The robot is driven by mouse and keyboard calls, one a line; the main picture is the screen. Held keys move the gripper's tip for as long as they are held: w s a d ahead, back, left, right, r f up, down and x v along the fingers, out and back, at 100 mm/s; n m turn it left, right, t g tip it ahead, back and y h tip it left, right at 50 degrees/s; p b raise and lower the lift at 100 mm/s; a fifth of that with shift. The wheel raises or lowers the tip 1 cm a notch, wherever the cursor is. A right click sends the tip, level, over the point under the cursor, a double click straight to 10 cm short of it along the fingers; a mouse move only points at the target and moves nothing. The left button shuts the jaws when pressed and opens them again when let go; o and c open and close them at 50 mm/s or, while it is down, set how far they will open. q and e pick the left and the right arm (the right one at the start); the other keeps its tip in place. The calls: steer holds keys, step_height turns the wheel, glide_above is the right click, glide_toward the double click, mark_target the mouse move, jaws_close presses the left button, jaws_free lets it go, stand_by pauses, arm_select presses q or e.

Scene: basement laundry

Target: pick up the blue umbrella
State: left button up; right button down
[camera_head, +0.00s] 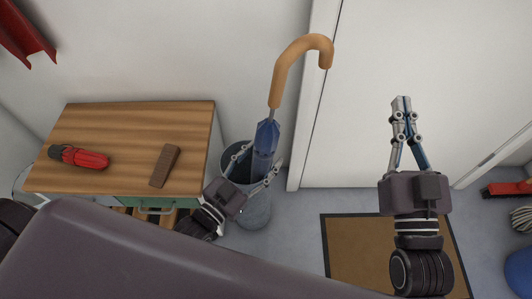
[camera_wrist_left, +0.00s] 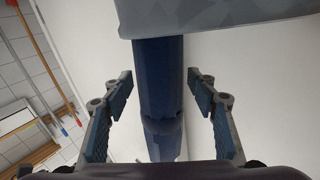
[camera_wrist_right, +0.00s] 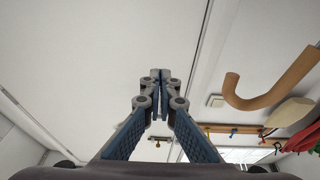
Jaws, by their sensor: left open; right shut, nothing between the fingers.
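The blue umbrella (camera_head: 264,146) stands upright in a grey bin (camera_head: 254,211), its curved wooden handle (camera_head: 288,70) at the top. My left gripper (camera_head: 256,170) is open at the bin's rim, with its fingers on either side of the folded blue cloth. In the left wrist view the umbrella (camera_wrist_left: 158,95) runs between the open fingers (camera_wrist_left: 160,92), and gaps show on both sides. My right gripper (camera_head: 402,103) is shut and empty, raised in front of the white door. The right wrist view shows its fingertips (camera_wrist_right: 160,76) together and the handle (camera_wrist_right: 272,92) off to the right.
A wooden-topped cabinet (camera_head: 130,125) at left bears a red folded umbrella (camera_head: 85,158) and a brown block (camera_head: 165,166). A brown mat (camera_head: 352,250) lies before the white door (camera_head: 450,60). A red brush (camera_head: 508,188) and a blue round thing (camera_head: 520,272) are at right.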

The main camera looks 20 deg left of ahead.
arm_select(q)
steer(key=shift+w+d, duration=0.15)
steer(key=shift+w, duration=0.25)
steer(key=shift+c, duration=0.3)
jaws_close()
steer(key=shift+r, duration=0.1)
